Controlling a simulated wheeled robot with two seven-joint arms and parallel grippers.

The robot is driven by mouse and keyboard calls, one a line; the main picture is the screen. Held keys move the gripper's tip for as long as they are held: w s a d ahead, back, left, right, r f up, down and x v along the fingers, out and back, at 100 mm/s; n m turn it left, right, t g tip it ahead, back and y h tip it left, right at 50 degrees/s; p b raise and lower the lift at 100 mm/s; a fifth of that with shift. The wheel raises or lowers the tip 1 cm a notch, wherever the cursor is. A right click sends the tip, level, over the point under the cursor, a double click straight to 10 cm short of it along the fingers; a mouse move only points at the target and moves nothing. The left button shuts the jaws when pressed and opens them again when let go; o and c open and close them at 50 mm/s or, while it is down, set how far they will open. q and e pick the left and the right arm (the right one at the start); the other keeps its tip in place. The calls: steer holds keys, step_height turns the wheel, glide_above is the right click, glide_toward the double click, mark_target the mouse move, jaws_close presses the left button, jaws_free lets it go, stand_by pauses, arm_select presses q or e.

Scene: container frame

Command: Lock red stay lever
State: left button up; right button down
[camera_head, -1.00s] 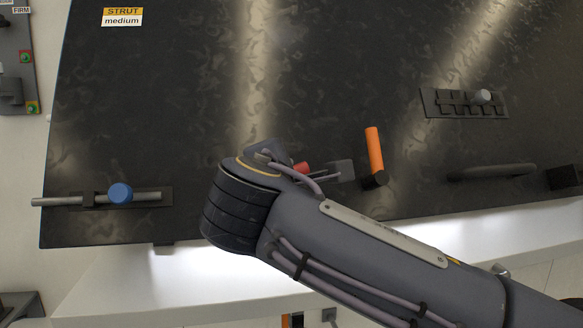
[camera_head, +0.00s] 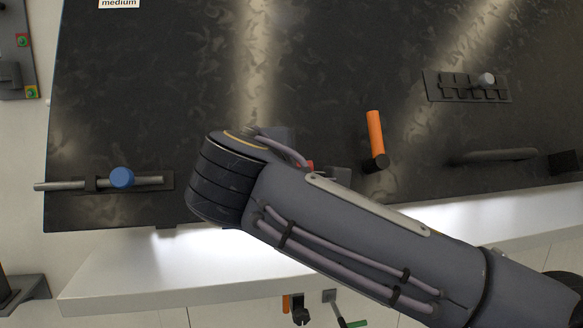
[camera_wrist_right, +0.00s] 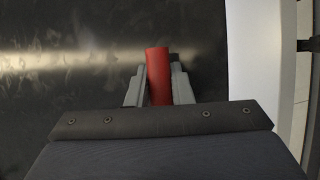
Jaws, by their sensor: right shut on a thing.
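The red stay lever shows in the right wrist view as a red cylindrical grip (camera_wrist_right: 158,75) between the two grey fingers of my right gripper (camera_wrist_right: 159,84). The fingers are shut on it. In the head view only a small red bit of the lever (camera_head: 310,166) shows beside my right arm, which crosses from the lower right. My right gripper itself is mostly hidden behind the wrist there. The lever's pivot and base are hidden. My left gripper is not in view.
On the dark panel (camera_head: 320,60) are an orange handle (camera_head: 375,133) right of the lever, a blue-knobbed sliding bolt (camera_head: 122,177) at left, a slotted plate with a grey knob (camera_head: 467,87) and a dark bar handle (camera_head: 498,156). A white ledge (camera_head: 110,275) runs below.

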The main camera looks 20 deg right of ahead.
steer(key=shift+f, duration=0.2)
steer(key=c, duration=1.3)
jaws_free()
steer(key=shift+r, duration=0.1)
steer(key=v, duration=0.8)
